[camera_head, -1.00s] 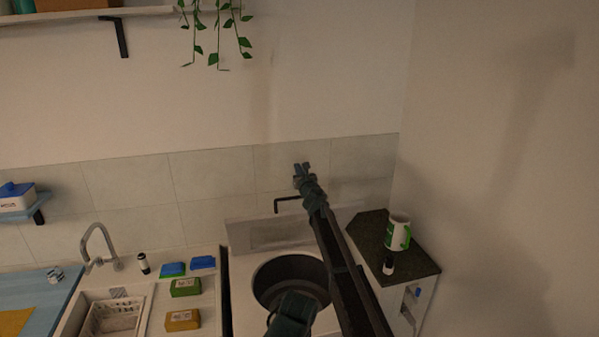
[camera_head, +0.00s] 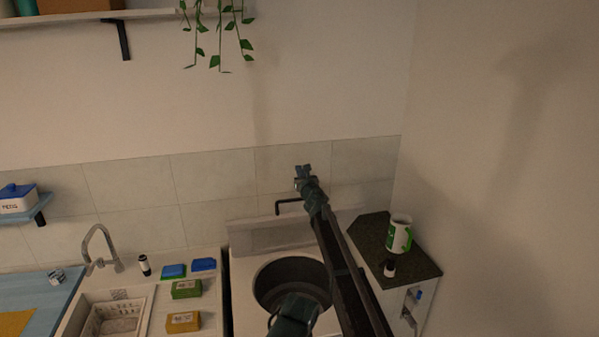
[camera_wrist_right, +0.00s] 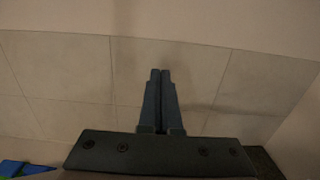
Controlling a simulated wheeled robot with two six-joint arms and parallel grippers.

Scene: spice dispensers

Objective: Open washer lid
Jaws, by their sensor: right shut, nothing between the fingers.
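The white washer (camera_head: 243,322) stands below the tiled wall, with its round dark drum opening (camera_head: 285,268) uncovered. Its pale lid (camera_head: 262,237) stands raised at the back, near the wall. My right arm crosses in front of the opening and hides part of the lid and top. My right gripper (camera_head: 303,170) is above the lid, in front of the tiles, apart from the lid as far as I can tell. In the right wrist view the fingers (camera_wrist_right: 160,85) are together and empty, facing bare tiles. My left gripper is out of view.
A dark-topped cabinet (camera_head: 415,268) at the right holds a green-and-white mug (camera_head: 398,238) and a small dark bottle (camera_head: 389,268). A dark pipe (camera_head: 285,202) sticks out of the wall behind the lid. Left are sponges (camera_head: 186,289), a sink basket (camera_head: 115,318) and a faucet (camera_head: 97,240).

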